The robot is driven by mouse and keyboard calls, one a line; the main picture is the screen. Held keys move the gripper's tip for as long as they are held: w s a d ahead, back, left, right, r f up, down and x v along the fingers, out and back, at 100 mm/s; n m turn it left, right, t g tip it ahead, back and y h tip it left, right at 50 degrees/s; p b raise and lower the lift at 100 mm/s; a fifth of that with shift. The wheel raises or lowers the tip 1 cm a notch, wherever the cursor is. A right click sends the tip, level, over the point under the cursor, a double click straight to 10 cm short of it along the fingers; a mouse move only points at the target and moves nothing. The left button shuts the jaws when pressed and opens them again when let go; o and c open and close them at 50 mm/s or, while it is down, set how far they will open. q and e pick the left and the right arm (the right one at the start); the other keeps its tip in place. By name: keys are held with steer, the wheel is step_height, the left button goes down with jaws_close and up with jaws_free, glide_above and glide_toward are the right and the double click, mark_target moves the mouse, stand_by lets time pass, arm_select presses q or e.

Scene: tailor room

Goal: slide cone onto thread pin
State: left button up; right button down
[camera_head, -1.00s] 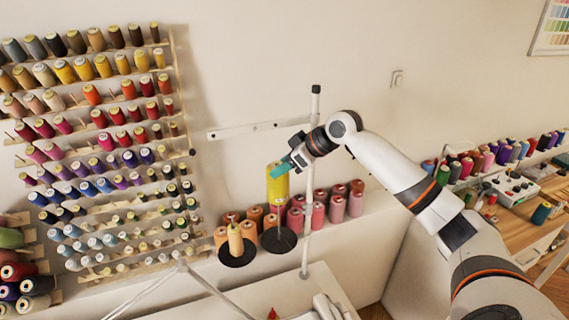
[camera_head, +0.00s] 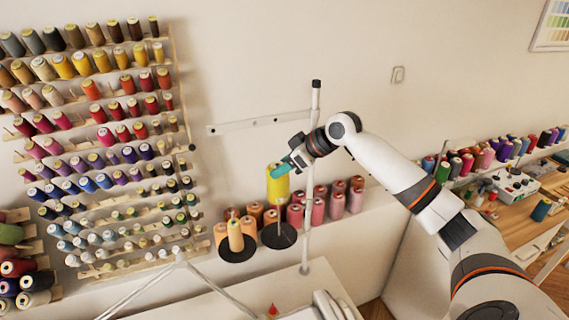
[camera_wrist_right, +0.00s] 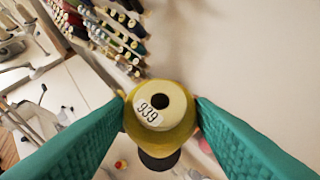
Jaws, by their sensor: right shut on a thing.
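A yellow thread cone (camera_head: 277,188) is held upright in my right gripper (camera_head: 289,164), in front of the wall. In the right wrist view the same cone (camera_wrist_right: 177,135), with a white label reading 939, sits between the green fingers of the right gripper (camera_wrist_right: 160,108), which touch its sides. Below the cone in the head view is a black disc (camera_head: 279,239) with a thin thread pin (camera_head: 279,222) rising from it. The cone appears above this pin, apart from it; exact alignment is hard to tell. My left gripper is not in view.
A second black disc (camera_head: 237,255) to the left carries a pale orange cone (camera_head: 235,236). Several orange and pink cones (camera_head: 318,212) stand on the ledge behind. A white upright pole (camera_head: 308,225) stands just right of the held cone. A thread rack (camera_head: 100,150) fills the left wall.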

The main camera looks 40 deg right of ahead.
steer(key=shift+f, duration=0.75)
step_height(320, 180, down, 13)
steer(key=b, duration=0.6)
steer(key=c, duration=0.6)
jaws_free()
steer(key=shift+r, duration=0.1)
stand_by(2.0)
steer(key=shift+o, duration=0.2)
steer(key=b+v, duration=0.4)
steer(key=v, duration=0.8)
